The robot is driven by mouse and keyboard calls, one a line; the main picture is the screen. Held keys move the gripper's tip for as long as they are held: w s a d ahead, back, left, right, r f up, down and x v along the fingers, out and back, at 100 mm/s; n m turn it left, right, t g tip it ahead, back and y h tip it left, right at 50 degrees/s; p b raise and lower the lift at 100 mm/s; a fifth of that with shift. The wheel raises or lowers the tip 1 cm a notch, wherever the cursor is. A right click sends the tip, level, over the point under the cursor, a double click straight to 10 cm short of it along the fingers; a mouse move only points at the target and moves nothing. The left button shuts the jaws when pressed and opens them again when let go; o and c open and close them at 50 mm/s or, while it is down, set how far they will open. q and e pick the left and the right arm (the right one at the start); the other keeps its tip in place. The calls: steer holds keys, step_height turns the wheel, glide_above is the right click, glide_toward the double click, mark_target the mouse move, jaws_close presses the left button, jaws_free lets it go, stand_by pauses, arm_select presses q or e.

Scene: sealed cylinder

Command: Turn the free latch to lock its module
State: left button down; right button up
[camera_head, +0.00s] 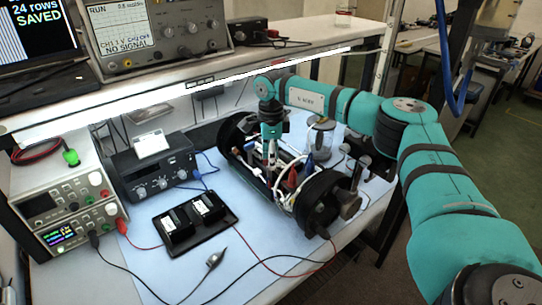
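The cylinder assembly lies on the blue mat (262,235), with one black end ring (238,128) at the back left and another (322,205) at the front right. Between the rings are modules, white tubes and red and dark blue parts. My teal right arm comes in from the right, and its gripper (271,158) points down into the middle of the assembly. The fingertips are small and partly lost among the parts, so I cannot tell whether they are open or touch anything. The free latch cannot be made out. My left gripper is out of view.
A black tray (192,245) with two black blocks lies left of the cylinder. A soldering station (153,170) and power supplies (68,210) stand further left. A clear jar (320,138) stands behind. Cables cross the front mat. A shelf (200,78) overhangs the back.

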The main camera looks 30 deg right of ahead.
jaws_close()
steer(key=shift+n, duration=0.3)
steer(key=shift+w+n, duration=0.1)
steer(key=shift+n, duration=2.9)
steer(key=shift+r, duration=0.1)
jaws_free()
